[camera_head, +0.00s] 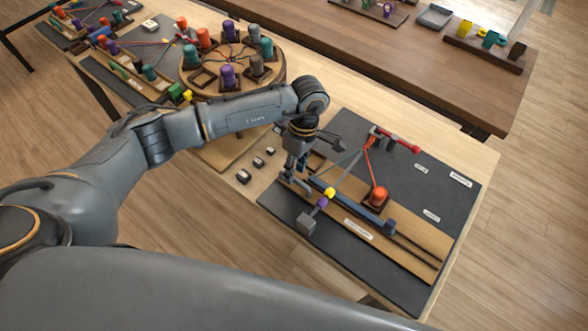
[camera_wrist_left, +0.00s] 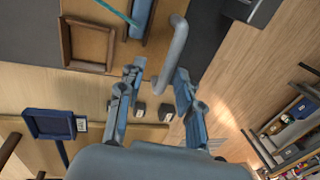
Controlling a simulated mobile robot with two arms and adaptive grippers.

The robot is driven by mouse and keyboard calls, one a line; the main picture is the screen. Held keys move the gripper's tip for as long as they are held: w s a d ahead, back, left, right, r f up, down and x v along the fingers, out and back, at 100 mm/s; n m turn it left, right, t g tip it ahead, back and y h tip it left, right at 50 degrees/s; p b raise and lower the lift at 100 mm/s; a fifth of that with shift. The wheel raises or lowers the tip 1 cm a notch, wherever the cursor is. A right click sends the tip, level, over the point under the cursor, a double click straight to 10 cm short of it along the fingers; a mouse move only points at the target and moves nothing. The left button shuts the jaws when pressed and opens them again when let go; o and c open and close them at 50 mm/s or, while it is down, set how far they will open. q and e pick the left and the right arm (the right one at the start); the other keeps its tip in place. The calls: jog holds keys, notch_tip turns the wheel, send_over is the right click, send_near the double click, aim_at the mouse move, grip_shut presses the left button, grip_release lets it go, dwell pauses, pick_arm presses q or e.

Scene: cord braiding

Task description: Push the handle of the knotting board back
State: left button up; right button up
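The knotting board (camera_head: 282,213) is a dark panel with a wooden strip on the table at the right of the head view. Its handle is a grey bar at the strip's near-left end (camera_head: 297,185), and it shows as a curved grey bar in the left wrist view (camera_wrist_left: 172,58). My left gripper (camera_head: 294,168) reaches down at this end. In the wrist view its two fingers (camera_wrist_left: 158,80) are apart, with the handle's lower end between their tips. I cannot tell whether a finger touches it. My right gripper is not in view.
A blue slider bar (camera_head: 350,209), a red-orange spool (camera_head: 378,195), a yellow bead (camera_head: 330,193) and taut cords sit on the board. Several small dark blocks (camera_head: 258,162) lie left of it. A round braiding stand (camera_head: 232,60) with spools stands behind my arm.

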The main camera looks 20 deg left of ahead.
pick_arm(q)
jog(key=shift+s, duration=0.1)
jog(key=shift+a+r, duration=0.1)
notch_tip(320, 180, up, 12)
jog(key=w, duration=0.2)
jog(key=shift+d+f, duration=0.25)
jog(key=shift+d, duration=0.2)
jog(key=shift+d, duration=0.1)
